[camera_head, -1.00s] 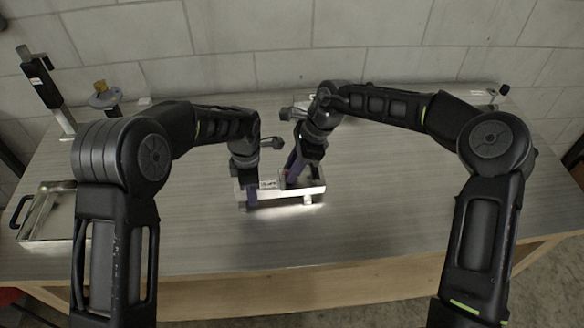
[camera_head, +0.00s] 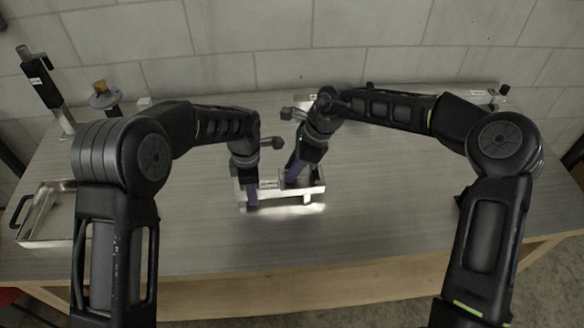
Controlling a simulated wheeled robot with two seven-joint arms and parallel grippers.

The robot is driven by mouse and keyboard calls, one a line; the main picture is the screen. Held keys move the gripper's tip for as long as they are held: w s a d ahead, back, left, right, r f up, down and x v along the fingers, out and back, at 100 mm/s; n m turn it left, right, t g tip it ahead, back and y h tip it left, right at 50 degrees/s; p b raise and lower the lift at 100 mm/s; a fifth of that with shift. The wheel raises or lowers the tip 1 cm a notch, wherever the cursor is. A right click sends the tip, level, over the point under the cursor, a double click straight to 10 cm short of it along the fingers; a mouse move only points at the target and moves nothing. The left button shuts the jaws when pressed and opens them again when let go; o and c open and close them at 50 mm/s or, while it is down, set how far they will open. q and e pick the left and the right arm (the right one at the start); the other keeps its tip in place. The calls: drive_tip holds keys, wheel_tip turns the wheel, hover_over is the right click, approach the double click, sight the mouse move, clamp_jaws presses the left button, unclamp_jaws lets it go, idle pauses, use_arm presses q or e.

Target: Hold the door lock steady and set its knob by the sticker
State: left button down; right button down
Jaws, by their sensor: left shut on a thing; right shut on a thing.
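The door lock (camera_head: 276,194) is a bright metal, long low piece near the middle of the table, with a small pale sticker (camera_head: 268,184) with dark print on it. My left gripper (camera_head: 251,198) is shut on the left end of the lock. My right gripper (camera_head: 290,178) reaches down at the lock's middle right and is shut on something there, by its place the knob. The fingers cover the knob, so its angle cannot be seen. The print on the sticker is too small to read.
A metal tray (camera_head: 48,240) with a black handle stands at the left edge. A black upright device (camera_head: 40,80) and a stand with a brass-coloured top (camera_head: 101,88) are at the back left. The table (camera_head: 390,200) is clear to the right and in front.

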drive_tip(key=m, duration=0.2)
drive_tip(key=m+t, duration=0.1)
drive_tip(key=m, duration=0.1)
drive_tip(key=shift+s+t+h, duration=0.1)
drive_tip(key=shift+t+h, duration=0.2)
use_arm(q)
drive_tip(key=shift+s, duration=0.1)
use_arm(e)
drive_tip(key=m, duration=0.2)
drive_tip(key=m+t, duration=0.1)
drive_tip(key=m, duration=0.1)
drive_tip(key=shift+a+m+t+h, duration=0.1)
drive_tip(key=shift+m+t+h, duration=0.2)
drive_tip(key=shift+h, duration=0.1)
drive_tip(key=m, duration=0.1)
drive_tip(key=m+h, duration=0.1)
drive_tip(key=m, duration=0.1)
drive_tip(key=shift+s+a+m+t, duration=0.15)
drive_tip(key=shift+m+t, duration=0.15)
drive_tip(key=shift+m+h, duration=0.9)
drive_tip(key=shift+m, duration=1.1)
drive_tip(key=c, duration=1.2)
unclamp_jaws()
